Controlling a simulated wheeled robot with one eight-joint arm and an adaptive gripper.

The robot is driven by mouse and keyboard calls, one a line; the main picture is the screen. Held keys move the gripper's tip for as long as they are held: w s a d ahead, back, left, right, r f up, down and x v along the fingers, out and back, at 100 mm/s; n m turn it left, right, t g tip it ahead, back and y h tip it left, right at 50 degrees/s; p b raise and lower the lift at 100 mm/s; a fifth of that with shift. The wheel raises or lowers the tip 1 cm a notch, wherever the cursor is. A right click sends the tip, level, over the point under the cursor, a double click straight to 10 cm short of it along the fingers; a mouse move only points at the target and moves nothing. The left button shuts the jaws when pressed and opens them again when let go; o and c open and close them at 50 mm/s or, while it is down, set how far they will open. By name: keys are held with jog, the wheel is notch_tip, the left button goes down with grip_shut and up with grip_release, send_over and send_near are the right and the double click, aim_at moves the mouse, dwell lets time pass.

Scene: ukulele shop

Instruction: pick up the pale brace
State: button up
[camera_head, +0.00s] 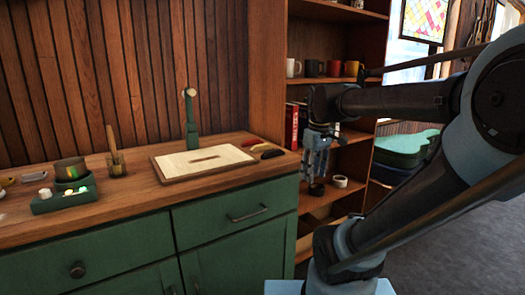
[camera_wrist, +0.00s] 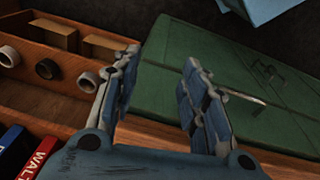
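I cannot pick out a pale brace with certainty. A pale board (camera_head: 186,165) lies flat on the wooden counter (camera_head: 140,190), with a thin brown strip (camera_head: 205,159) across its middle. Small red, yellow and dark pieces (camera_head: 262,149) lie by its right edge, too small to tell apart. My gripper (camera_head: 317,174) hangs in front of the shelf, right of the counter and apart from the board. In the wrist view my gripper (camera_wrist: 160,64) is open, with nothing between its fingers.
A green stand (camera_head: 191,122) rises behind the board. The shelf holds mugs (camera_head: 312,68), red books (camera_head: 292,124) and tape rolls (camera_wrist: 47,69). The green cabinet front (camera_wrist: 215,80) is close to my gripper.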

jog(key=w+a+r+n, duration=0.7)
jog(key=w+r+n, duration=0.1)
jog(key=w+r, duration=0.4)
notch_tip(320, 180, up, 8)
jog(key=f+n+g, duration=0.1)
jog(key=n+g, duration=0.1)
jog(key=n, duration=0.6)
send_over(262, 147)
jog(key=w, duration=0.2)
jog(key=f, duration=1.6)
jog(key=shift+s, duration=0.3)
jog(key=shift+c, duration=0.6)
jog(key=c, duration=0.8)
